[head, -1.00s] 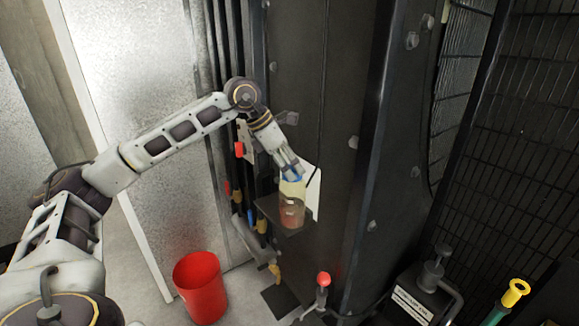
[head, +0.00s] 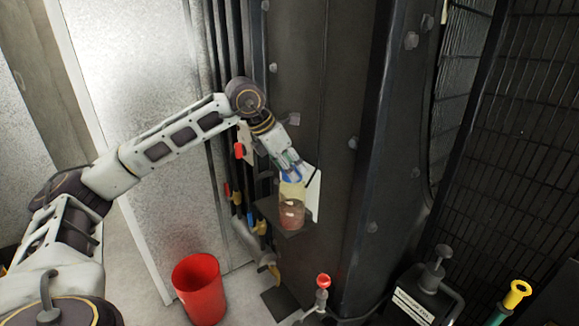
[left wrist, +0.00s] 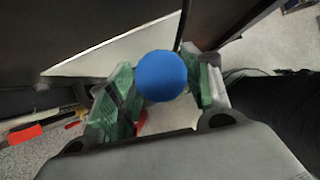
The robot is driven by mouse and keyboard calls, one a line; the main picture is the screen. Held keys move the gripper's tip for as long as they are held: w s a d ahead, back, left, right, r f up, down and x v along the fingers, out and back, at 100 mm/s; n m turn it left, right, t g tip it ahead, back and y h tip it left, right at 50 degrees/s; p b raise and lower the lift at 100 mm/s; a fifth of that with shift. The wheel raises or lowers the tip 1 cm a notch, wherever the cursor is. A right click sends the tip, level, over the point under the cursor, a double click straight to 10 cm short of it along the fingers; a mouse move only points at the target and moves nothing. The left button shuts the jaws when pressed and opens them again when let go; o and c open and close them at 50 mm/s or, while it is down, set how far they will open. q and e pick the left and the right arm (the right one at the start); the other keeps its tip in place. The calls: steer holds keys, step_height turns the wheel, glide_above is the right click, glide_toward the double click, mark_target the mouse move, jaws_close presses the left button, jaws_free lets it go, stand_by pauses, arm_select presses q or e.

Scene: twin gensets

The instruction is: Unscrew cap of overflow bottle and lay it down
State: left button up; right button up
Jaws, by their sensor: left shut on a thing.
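The overflow bottle (head: 291,207) is a clear bottle with reddish liquid in its lower part. It stands upright on a small dark shelf (head: 270,213) on the side of the dark cabinet. My left gripper (head: 290,174) is directly above the bottle's neck, pointing down, and is shut on the blue cap. The round blue cap (left wrist: 161,76) shows between the green-padded fingers in the left wrist view. I cannot tell whether the cap still touches the bottle neck. My right gripper is not in view.
A red bucket (head: 200,288) stands on the floor below. A white sheet (head: 314,195) is behind the bottle. Red-handled valves (head: 239,150) and pipes are left of the shelf. A red-topped part (head: 323,281) and a yellow-handled tool (head: 516,293) are at the lower right.

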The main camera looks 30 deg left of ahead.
arm_select(q)
steer(key=shift+d+r+n+t+y, duration=0.15)
steer(key=shift+n+y, duration=0.3)
steer(key=shift+n, duration=0.4)
steer(key=shift+a+r+n+t+y, duration=0.15)
steer(key=shift+n+y, duration=0.3)
steer(key=shift+n, duration=0.4)
steer(key=shift+f, duration=0.1)
steer(key=shift+d, duration=0.1)
steer(key=shift+d+n+y+p, duration=0.15)
steer(key=shift+n+y, duration=0.4)
steer(key=shift+n, duration=0.6)
steer(key=shift+n+y+p, duration=0.15)
steer(key=shift+n+y, duration=0.4)
steer(key=shift+n, duration=0.6)
steer(key=o, duration=1.1)
steer(key=shift+f, duration=0.1)
steer(key=shift+c, duration=0.2)
steer(key=shift+c, duration=0.4)
